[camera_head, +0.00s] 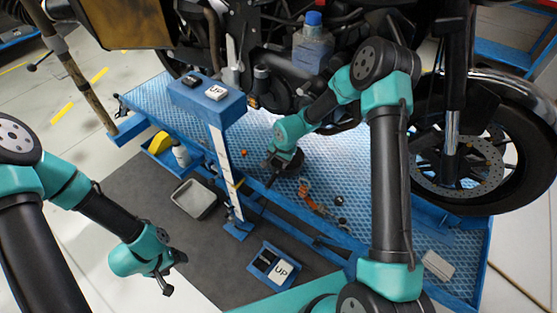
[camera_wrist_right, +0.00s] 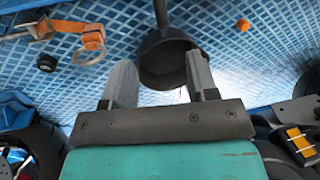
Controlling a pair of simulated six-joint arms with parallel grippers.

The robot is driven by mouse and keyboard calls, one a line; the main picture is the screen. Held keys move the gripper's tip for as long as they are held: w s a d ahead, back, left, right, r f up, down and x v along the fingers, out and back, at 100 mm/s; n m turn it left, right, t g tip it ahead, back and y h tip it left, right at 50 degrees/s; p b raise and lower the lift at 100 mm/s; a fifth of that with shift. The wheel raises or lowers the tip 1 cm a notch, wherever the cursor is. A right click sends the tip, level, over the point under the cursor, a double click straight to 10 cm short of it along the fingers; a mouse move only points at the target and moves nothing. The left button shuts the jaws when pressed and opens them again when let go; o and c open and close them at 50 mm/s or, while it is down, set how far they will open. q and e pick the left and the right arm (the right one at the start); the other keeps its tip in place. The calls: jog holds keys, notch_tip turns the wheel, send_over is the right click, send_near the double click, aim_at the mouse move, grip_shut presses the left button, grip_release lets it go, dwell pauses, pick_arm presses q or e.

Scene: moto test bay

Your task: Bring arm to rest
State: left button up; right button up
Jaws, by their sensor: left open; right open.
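My left arm comes in from the left and its gripper (camera_head: 170,278) hangs open and empty over the dark floor mat. My right arm reaches from the lower right up to the motorcycle and back down, with its gripper (camera_head: 281,170) low over the blue lift platform (camera_head: 400,225). In the right wrist view the right gripper (camera_wrist_right: 160,85) is open. A dark round cup-like part (camera_wrist_right: 165,60) with a stem shows between and beyond its fingers. Whether the fingers touch it cannot be told.
The motorcycle's wheel (camera_head: 490,150) and a clear bottle with a blue cap (camera_head: 313,45) are near my right arm. A blue post stand (camera_head: 207,98) rises between the arms. A grey tray (camera_head: 194,198) and a blue box (camera_head: 270,262) stand on the mat. An orange clamp (camera_head: 310,197) lies on the platform.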

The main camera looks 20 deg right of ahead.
dwell(0.4)
jog(key=s+d+f+n+h, duration=0.1)
jog(key=s+d+f+n, duration=0.15)
jog(key=s, duration=0.75)
jog(key=s+d+f+n, duration=0.2)
jog(key=s+f, duration=0.2)
jog(key=s, duration=0.5)
jog(key=s+a+n+y, duration=0.2)
jog(key=s+a+y, duration=0.1)
jog(key=s, duration=0.3)
jog(key=shift+a+n+g, duration=0.25)
jog(key=shift+n+g, duration=0.1)
jog(key=shift+g, duration=0.05)
